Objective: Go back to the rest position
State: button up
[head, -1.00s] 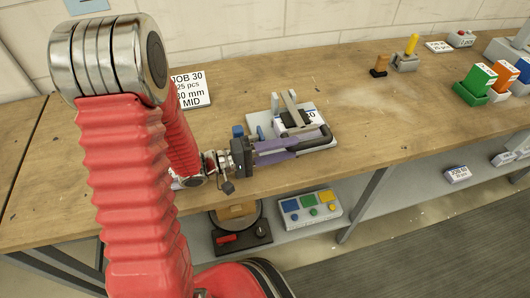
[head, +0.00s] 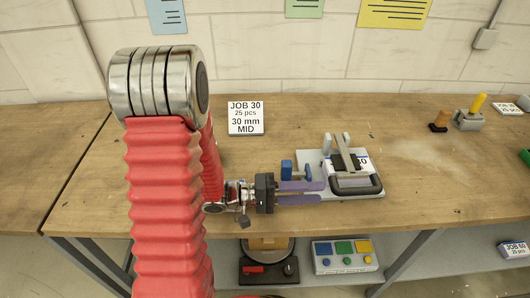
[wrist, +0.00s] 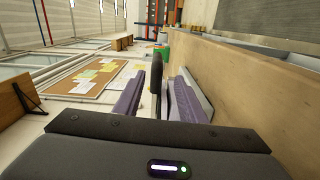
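My gripper (head: 312,192) reaches to the right from my red arm, low over the front of the bench. Its two purple fingers are apart, with a gap between them, and I see nothing clamped. The fingertips are close to the left side of the black handle (head: 357,190) of the stitching fixture (head: 366,195); I cannot tell whether they touch. The fixture has a pale base, grey bars and a blue block, and a white labelled piece lies under the bars. In the wrist view, the dark handle (wrist: 156,75) stands upright between the spread fingers (wrist: 152,98).
A job card (head: 246,118) stands behind my arm on the wooden bench (head: 270,155). A stamp (head: 439,122) and a grey block with a yellow handle (head: 468,118) are at the right. A button panel (head: 344,256) sits on the lower shelf. Bench between fixture and stamps is clear.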

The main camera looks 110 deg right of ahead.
dwell(0.4)
jog(key=w+d+r+n+t+h, duration=0.1)
jog(key=w+d+r+t+h, duration=0.1)
jog(key=w, duration=0.7)
jog(key=w+d+r+n+t+h, duration=0.1)
jog(key=w+d+r+n, duration=0.15)
jog(key=w, duration=0.55)
jog(key=w+a+n+t+h, duration=0.2)
jog(key=w+n+t, duration=0.15)
jog(key=w, duration=0.75)
jog(key=w+a+n+t+h, duration=0.2)
jog(key=w+t+h, duration=0.15)
jog(key=w, duration=0.75)
jog(key=w+a+r+n+t, duration=0.1)
jog(key=w+a+n+t, duration=0.25)
jog(key=w+a, duration=0.35)
jog(key=w+a+r+n+t, duration=0.25)
jog(key=w+a+t, duration=0.2)
jog(key=w, duration=0.45)
jog(key=w+a+r+n+t+y, duration=0.2)
jog(key=w+a+n, duration=0.1)
jog(key=a, duration=0.5)
jog(key=w+a+r+n+t+y, duration=0.2)
jog(key=w+a+r+n+t, duration=0.1)
jog(key=a, duration=0.6)
jog(key=shift+w+a+r+n, duration=0.15)
jog(key=shift+w+n, duration=0.1)
jog(key=shift+n, duration=0.05)
